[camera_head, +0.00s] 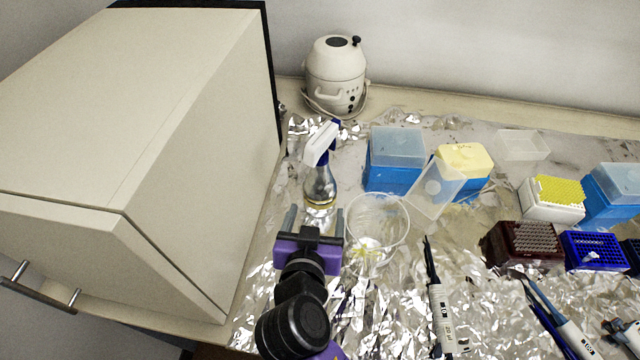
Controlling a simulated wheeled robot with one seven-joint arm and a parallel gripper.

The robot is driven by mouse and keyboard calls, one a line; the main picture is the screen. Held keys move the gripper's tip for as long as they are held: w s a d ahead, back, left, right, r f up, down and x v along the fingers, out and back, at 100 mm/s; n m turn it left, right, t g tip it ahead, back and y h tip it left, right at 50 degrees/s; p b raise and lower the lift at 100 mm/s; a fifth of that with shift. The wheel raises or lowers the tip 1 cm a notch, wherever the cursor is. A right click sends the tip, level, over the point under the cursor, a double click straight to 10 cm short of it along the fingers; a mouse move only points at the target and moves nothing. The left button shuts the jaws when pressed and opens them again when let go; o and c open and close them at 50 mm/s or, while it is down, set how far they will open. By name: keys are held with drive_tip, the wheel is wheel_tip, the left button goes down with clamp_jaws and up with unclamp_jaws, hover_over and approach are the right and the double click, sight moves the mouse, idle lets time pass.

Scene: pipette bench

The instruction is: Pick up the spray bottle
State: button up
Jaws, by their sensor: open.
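The spray bottle (320,184) stands upright on the foil-covered bench, left of the middle of the view. It has a clear body, a white and dark blue spray head and a little yellowish liquid near its base. My gripper (315,217) is open, with its two grey fingers pointing at the bottle from the near side. The fingertips are close to the bottle's base in the picture, one to either side of it. Nothing shows between the fingers. I cannot tell the exact height or gap.
A clear beaker (376,226) stands just right of my gripper. A blue tip box (394,160) is right of the bottle. A large beige cabinet (190,150) bounds the left side. A white centrifuge-like device (336,75) stands behind. A pipette (439,310) lies at the front.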

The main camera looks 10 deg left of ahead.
sight(318, 204)
drive_tip(key=shift+w, duration=0.6)
drive_tip(key=p+x, duration=0.1)
drive_tip(key=x, duration=0.4)
drive_tip(key=c, duration=1.6)
drive_tip(key=shift+r, duration=0.1)
clamp_jaws()
